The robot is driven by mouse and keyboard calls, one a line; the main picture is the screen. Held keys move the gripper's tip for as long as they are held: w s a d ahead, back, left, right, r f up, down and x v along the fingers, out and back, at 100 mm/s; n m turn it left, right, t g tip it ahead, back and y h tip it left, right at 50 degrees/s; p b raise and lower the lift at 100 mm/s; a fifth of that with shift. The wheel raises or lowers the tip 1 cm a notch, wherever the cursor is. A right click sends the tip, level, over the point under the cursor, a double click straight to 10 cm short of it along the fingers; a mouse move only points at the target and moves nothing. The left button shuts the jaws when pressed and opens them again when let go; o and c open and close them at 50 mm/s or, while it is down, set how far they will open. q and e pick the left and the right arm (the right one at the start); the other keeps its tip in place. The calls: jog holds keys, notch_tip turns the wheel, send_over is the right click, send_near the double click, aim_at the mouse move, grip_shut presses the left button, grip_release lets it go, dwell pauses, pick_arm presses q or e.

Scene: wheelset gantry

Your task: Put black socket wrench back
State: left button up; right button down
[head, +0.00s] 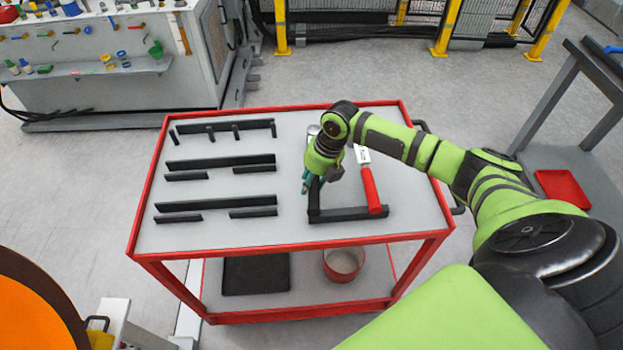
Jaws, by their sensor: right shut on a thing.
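A red-framed cart (290,243) with a grey top stands in front of me. My right gripper (307,190) reaches in from the right and points down over the right half of the cart top. It is shut on a dark, narrow thing (315,192), which looks like the black socket wrench; the arm and fingers hide much of it. This dark thing stands at the left end of a black bar (347,214); I cannot tell whether they touch. My left gripper is out of view.
A red-handled tool (371,190) lies close right of the gripper. Several black holder strips (220,162) fill the cart's left half. The lower shelf holds a red-rimmed bowl (343,264) and a black mat (256,274). A side table with a red tray (562,189) stands right.

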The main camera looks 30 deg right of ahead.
jog(key=shift+f, duration=0.3)
jog(key=c, duration=0.7)
grip_release()
jog(key=v, duration=1.2)
jog(key=shift+s, duration=0.1)
